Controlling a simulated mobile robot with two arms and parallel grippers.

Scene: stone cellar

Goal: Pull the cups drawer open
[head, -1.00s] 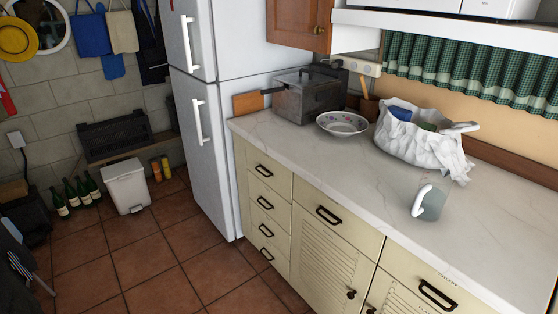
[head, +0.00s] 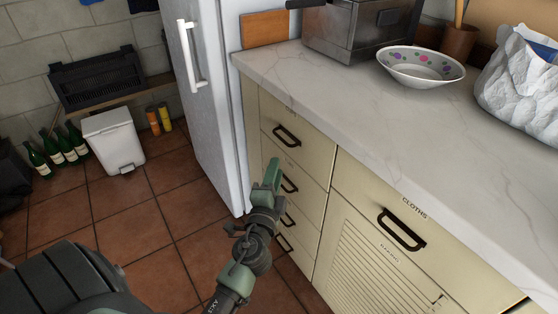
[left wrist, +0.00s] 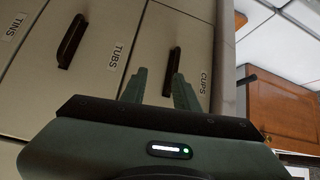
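The cups drawer (head: 318,158) is the shut, cream top drawer of the narrow stack beside the fridge, with a dark bar handle (head: 287,136). In the left wrist view its CUPS label (left wrist: 204,83) is readable beside the handle (left wrist: 174,62). My left gripper (head: 271,172) is in front of the stack, appearing just below and left of that handle. In the left wrist view the left gripper (left wrist: 160,84) is open, its fingers apart and the handle showing between and beyond them. I cannot tell whether they touch it. My right gripper is not in view.
Shut drawers lie below, including the TUBS drawer (left wrist: 97,85). The cloths drawer (head: 432,225) is to the right. The marble worktop (head: 330,95) overhangs above. The fridge (head: 215,110) stands close on the left. The tiled floor (head: 140,220) has free room.

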